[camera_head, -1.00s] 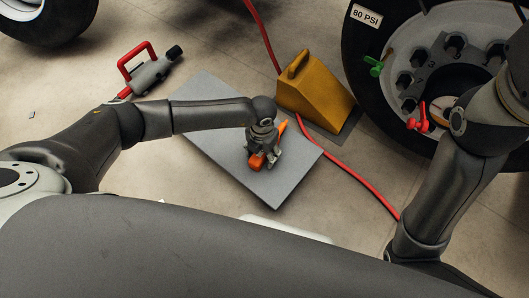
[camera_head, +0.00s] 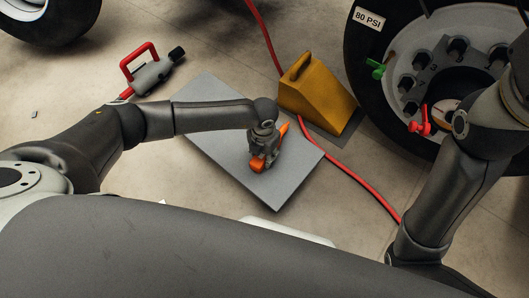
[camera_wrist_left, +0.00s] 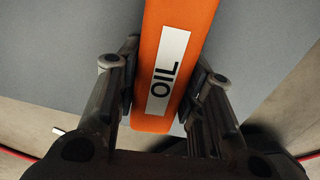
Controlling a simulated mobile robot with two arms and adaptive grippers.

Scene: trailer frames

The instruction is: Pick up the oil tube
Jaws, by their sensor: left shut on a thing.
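The oil tube (camera_head: 257,165) is orange and lies on a grey flat panel (camera_head: 212,98) on the floor. In the left wrist view the oil tube (camera_wrist_left: 176,45) shows a white label reading OIL. My left gripper (camera_head: 268,156) is over the tube, pointing down, with its fingers closed on both sides of it. In the left wrist view the left gripper's fingers (camera_wrist_left: 160,105) flank the tube's near end. The tube's far end runs out of that view. My right gripper is not in view; only my right arm shows at the right.
A yellow wheel chock (camera_head: 318,93) stands at the panel's upper right corner. A red hose (camera_head: 345,172) runs past the panel's right side. A large wheel (camera_head: 368,60) with red and green markers is at the right. A grey tool with a red handle (camera_head: 152,76) lies upper left.

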